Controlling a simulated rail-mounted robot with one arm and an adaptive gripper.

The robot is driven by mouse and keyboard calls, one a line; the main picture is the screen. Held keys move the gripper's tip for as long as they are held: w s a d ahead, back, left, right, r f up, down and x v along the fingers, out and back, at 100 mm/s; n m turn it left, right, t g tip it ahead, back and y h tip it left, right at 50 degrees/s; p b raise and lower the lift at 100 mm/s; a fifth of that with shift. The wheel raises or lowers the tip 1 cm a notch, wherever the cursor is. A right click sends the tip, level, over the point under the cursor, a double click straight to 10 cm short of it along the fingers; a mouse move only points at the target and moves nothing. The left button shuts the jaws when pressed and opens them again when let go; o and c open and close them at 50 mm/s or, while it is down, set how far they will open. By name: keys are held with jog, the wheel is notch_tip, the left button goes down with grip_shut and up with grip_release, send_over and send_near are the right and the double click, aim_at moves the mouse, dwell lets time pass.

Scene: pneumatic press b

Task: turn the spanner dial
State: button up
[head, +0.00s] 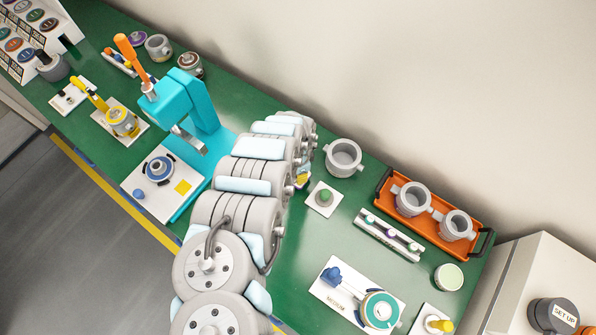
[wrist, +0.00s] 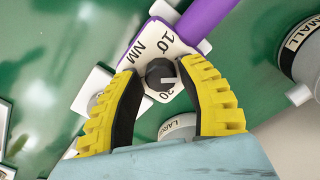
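The spanner dial is a dark knob (wrist: 160,73) with a pale pointer mark, on a white plate (wrist: 146,50) lettered "10", "20" and "NM". A purple spanner handle (wrist: 207,22) runs from the plate to the upper right in the wrist view. My gripper (wrist: 160,70) has its two yellow ribbed fingers on either side of the knob, their dark inner pads against its sides. In the head view only a bit of a yellow finger (head: 303,179) shows beside my arm, which hides the spanner and dial.
An orange tray (head: 437,225) with two grey pots is to the right. The teal press (head: 195,105) is to the left. A "SMALL" cylinder (wrist: 300,55) is close on the right.

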jog(key=shift+o, duration=1.1)
jog(key=shift+r, duration=0.1)
notch_tip(320, 180, up, 12)
dwell(0.7)
